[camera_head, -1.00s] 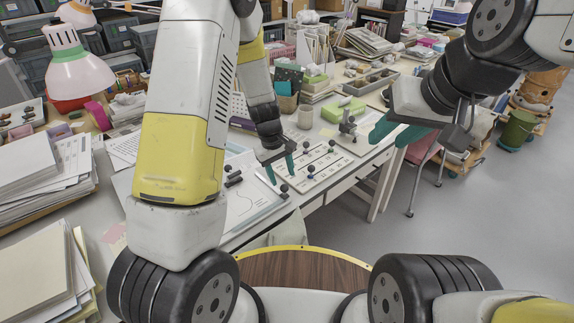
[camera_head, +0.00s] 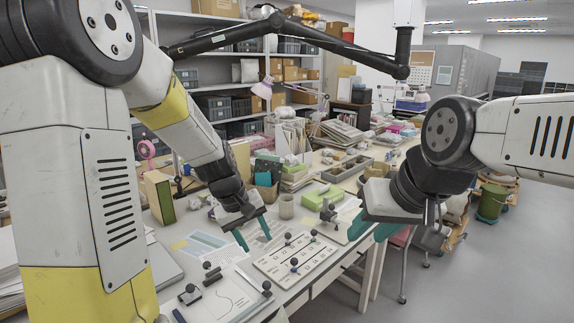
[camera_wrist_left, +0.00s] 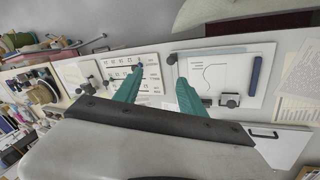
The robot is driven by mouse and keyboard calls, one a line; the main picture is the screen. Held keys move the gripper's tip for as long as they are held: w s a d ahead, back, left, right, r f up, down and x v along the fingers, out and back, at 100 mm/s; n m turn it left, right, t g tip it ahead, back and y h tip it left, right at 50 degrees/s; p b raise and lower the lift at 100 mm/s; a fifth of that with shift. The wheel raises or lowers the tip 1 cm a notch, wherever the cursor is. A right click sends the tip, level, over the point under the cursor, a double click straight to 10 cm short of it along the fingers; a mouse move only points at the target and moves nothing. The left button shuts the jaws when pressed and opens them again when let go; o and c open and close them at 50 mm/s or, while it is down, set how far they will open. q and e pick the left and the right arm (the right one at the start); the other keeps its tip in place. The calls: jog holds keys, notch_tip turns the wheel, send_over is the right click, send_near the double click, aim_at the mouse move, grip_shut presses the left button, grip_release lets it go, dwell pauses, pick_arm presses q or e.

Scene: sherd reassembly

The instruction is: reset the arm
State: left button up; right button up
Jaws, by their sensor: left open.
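My left gripper (camera_head: 254,234) is open and empty, with teal fingers pointing down above the table by the numbered board's far left corner. In the left wrist view the fingers (camera_wrist_left: 161,76) stand apart with nothing between them. The white numbered board (camera_head: 272,266) with small dark knobs lies on the table; it also shows in the wrist view (camera_wrist_left: 150,86). My right gripper (camera_head: 374,228) hangs at the table's right side, seen from the side. Its teal fingers are partly hidden, and I cannot tell how wide they are apart. I see no sherd held.
A sheet with a curved line (camera_head: 238,290) lies at the table's near edge, with dark-knobbed clamps around it. Open floor (camera_head: 470,280) lies at the right.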

pick_arm(q)
jog(key=s+a+r+m+t, duration=0.1)
jog(key=s+a+r+m, duration=0.1)
jog(key=s+r, duration=0.5)
jog(key=s+a+r+m+t, duration=0.2)
jog(key=s+r, duration=0.5)
jog(key=s, duration=0.4)
jog(key=shift+a+r+m+t+y, duration=0.3)
jog(key=shift+a+r+m+y, duration=0.15)
jog(key=shift+a, duration=0.45)
